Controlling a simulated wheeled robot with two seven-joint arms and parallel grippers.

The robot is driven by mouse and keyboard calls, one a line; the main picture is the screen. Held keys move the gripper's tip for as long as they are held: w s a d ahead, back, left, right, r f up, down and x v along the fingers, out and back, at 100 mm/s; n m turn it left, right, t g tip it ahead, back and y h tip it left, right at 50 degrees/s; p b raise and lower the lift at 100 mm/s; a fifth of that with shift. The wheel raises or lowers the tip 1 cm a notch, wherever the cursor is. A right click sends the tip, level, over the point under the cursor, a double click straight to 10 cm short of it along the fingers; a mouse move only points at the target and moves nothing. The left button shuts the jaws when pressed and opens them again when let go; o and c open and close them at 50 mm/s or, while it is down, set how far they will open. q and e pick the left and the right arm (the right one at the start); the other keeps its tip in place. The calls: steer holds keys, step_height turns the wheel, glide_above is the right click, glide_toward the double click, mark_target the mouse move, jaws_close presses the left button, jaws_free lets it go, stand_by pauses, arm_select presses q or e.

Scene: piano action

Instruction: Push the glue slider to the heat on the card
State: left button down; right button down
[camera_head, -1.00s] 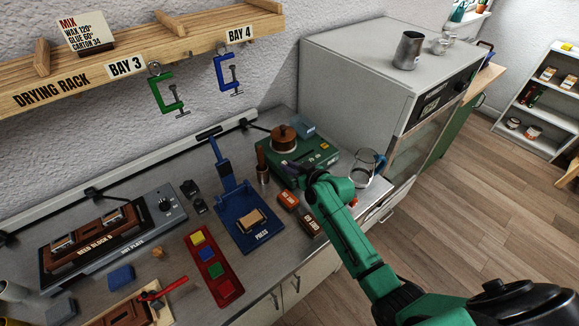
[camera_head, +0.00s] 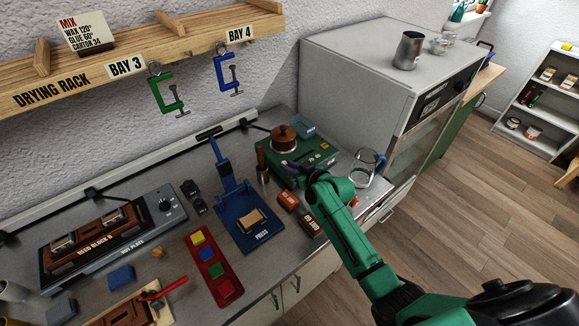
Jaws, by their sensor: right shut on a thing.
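The mix card (camera_head: 86,33) stands on the drying rack and reads wax 120°, glue 60°, carton 34. The green heater unit (camera_head: 276,170) carries a round brown-lidded pot (camera_head: 284,138) at the back of the bench. My right gripper (camera_head: 321,166) is at the front of this unit, low against its panel, and is shut on a small part there, apparently the glue slider. The gripper and wrist hide the slider and its scale, so I cannot read its setting. My left gripper is not in view.
A glass jug (camera_head: 366,170) stands just right of my right wrist. Two small boxes (camera_head: 288,201) lie in front of the unit. A blue press (camera_head: 247,222), a red tray of coloured blocks (camera_head: 212,265) and a hot plate (camera_head: 155,208) are to the left.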

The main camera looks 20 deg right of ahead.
mark_target(305, 158)
steer(key=shift+w+d+f, duration=0.1)
steer(key=shift+d+f, duration=0.05)
steer(key=shift+d, duration=0.05)
steer(key=d+b, duration=0.1)
steer(key=w+d+b, duration=0.1)
steer(key=d+b, duration=0.1)
steer(key=w+d+b, duration=0.1)
steer(key=d, duration=0.1)
steer(key=shift+f, duration=0.1)
steer(key=shift+d, duration=0.2)
steer(key=shift+a+r, duration=0.1)
steer(key=shift+r, duration=0.1)
steer(key=c, duration=0.8)
jaws_free()
steer(key=b+v, duration=0.2)
steer(key=v, duration=1.2)
steer(key=shift+s, duration=0.25)
